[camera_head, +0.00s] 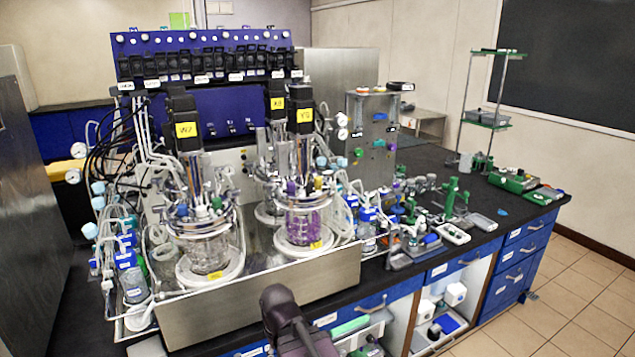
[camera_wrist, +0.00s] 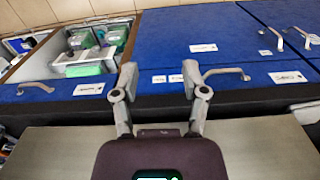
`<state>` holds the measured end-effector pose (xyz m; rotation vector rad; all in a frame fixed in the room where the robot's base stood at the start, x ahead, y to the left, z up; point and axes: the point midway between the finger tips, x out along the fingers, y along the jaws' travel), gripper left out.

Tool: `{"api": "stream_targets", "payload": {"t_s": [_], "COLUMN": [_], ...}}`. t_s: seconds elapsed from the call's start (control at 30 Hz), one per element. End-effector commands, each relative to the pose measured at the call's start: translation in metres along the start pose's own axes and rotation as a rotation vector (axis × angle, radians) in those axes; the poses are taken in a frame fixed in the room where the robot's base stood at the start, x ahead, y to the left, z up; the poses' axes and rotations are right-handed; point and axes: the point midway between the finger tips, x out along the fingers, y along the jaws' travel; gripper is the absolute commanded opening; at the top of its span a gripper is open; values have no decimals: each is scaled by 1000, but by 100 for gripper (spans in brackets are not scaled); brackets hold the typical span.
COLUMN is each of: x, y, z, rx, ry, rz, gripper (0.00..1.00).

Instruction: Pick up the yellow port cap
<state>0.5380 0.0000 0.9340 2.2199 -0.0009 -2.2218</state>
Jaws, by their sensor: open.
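My dark arm shows at the bottom of the head view, in front of the platform.
The steel platform (camera_head: 262,295) has a raised front wall. Tubing and bottles crowd its left end. Small green and grey fittings (camera_head: 450,200) cover the bench to the right. Blue drawers (camera_head: 520,252) and an open shelf (camera_head: 440,325) lie below. Tiled floor is clear at right.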

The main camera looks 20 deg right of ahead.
Motion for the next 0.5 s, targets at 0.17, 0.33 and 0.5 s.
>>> {"api": "stream_targets", "payload": {"t_s": [0.17,0.33,0.5], "x": [0,-3,-16], "y": [0,1,4], "z": [0,-1,-8], "rx": [0,-3,-20], "ry": [0,1,4], "rz": [0,-4,-28], "gripper": [57,75,75]}}
